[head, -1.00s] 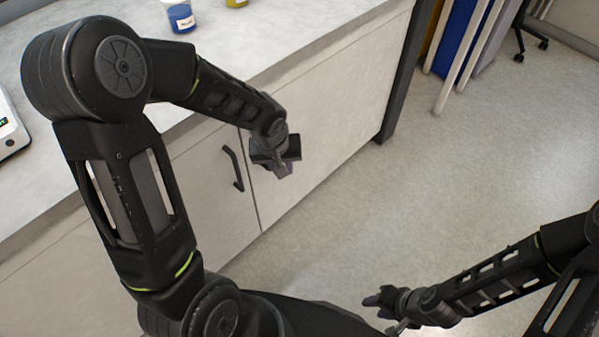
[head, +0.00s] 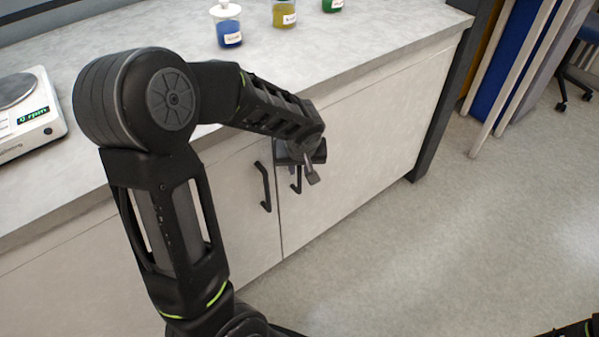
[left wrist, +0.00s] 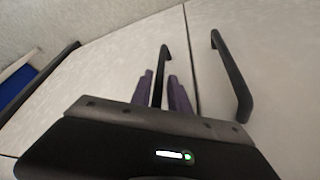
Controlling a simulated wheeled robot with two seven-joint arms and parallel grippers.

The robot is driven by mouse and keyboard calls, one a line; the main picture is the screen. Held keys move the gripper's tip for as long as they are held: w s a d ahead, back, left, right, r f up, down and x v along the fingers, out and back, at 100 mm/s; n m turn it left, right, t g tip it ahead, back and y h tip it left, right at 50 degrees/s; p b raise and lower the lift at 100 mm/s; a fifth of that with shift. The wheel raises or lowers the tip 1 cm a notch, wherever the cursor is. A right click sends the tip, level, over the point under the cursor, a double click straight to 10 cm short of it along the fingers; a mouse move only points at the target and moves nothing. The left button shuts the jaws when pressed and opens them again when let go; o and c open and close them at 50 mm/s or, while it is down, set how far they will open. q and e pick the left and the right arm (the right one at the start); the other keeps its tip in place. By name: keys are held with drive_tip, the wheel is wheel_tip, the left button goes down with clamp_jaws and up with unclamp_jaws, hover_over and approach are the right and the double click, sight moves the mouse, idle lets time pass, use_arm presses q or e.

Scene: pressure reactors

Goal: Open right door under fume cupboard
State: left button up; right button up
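The right door (head: 370,125) is a pale panel under the worktop and is shut flush with the left door (head: 240,215). Its black bar handle (head: 297,182) shows partly below my left gripper (head: 309,170) in the head view; the gripper hides the rest. In the left wrist view, this handle (left wrist: 163,60) stands between the two purple fingers of my left gripper (left wrist: 160,88), which are apart. I cannot tell whether they touch it. The left door's handle (left wrist: 232,75) stands free beside it. My right gripper is out of view.
On the worktop (head: 380,40) stand a scale (head: 35,125) and jars with blue (head: 228,32), yellow (head: 285,14) and green (head: 332,4) contents. A dark post (head: 440,120) bounds the cupboard on the right. The floor in front is clear.

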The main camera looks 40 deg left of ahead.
sight(300, 170)
use_arm(q)
drive_tip(key=shift+x, duration=1.8)
drive_tip(key=shift+c, duration=0.2)
clamp_jaws()
drive_tip(key=shift+d, duration=0.1)
